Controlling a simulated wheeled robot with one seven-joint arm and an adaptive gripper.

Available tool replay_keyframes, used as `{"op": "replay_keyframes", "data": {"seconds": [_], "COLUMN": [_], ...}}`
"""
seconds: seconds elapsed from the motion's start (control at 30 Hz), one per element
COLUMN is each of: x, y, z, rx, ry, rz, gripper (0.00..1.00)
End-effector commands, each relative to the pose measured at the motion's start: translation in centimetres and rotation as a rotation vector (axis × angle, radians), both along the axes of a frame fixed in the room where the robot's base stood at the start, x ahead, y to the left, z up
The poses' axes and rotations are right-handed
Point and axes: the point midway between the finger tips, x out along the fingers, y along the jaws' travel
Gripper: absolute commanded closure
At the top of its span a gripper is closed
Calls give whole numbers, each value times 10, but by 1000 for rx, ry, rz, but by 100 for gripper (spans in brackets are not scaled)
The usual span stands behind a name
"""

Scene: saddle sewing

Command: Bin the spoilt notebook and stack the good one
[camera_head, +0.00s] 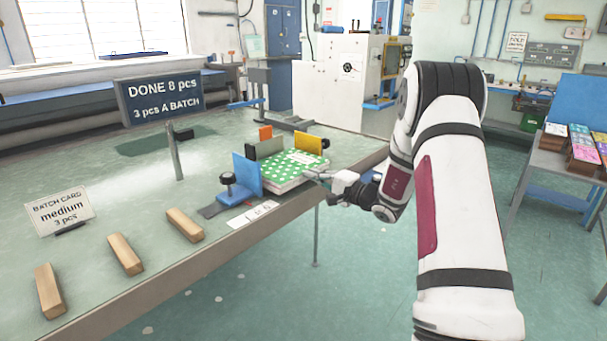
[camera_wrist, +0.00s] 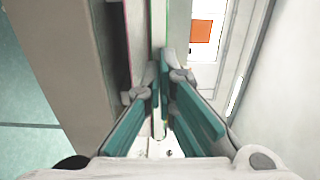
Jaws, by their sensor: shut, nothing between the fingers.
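A green notebook with white dots (camera_head: 291,172) lies on the bench inside a jig of upright plates, with a pale label on its cover. In the head view it looks like one or more flat layers; I cannot count them. My gripper (camera_head: 312,175) is at the notebook's right edge, by the bench's front edge; I cannot tell whether it touches. In the wrist view my gripper (camera_wrist: 165,75) has its fingertips together, with nothing held. A thin green-edged strip shows just beyond the tips.
The jig has a blue plate (camera_head: 246,176), a yellow plate (camera_head: 308,143) and a black knob (camera_head: 228,178). Three wooden blocks (camera_head: 124,254) lie front left. A batch card (camera_head: 60,212) and sign (camera_head: 158,95) stand on the bench. Stacked coloured items (camera_head: 583,150) sit on a right-hand table (camera_head: 545,160).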

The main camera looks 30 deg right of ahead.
Motion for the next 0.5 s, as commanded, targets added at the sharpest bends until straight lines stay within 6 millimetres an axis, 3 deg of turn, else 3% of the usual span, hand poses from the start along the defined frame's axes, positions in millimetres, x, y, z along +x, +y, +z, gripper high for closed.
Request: {"op": "replay_keyframes", "data": {"seconds": [0.27, 0.5], "x": [1, -18], "y": [0, -7], "z": [0, 0], "rx": [1, 2], "ry": [0, 1], "rz": [0, -2], "gripper": [100, 100]}}
